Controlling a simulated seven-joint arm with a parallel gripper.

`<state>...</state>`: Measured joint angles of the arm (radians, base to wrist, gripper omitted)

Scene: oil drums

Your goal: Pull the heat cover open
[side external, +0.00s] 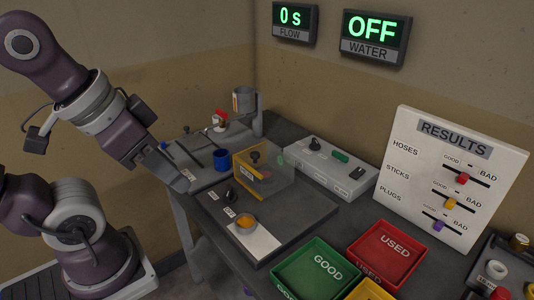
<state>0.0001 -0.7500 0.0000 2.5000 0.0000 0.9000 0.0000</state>
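What looks like the heat cover (277,178) is a see-through box with a yellowish front on the dark workbench, left of centre. It looks closed. A dark knob (255,158) shows at its front, and other small parts are blurred behind the clear wall. My gripper (182,183) hangs left of the cover, above the bench's left edge, pointing down and right. It is apart from the cover and touches nothing that I can see. Its fingers are seen from the side, so the gap between them is hidden.
A grey control box (325,168) is behind right. Green (318,268) and red (385,252) trays and a results board (450,175) stand right.

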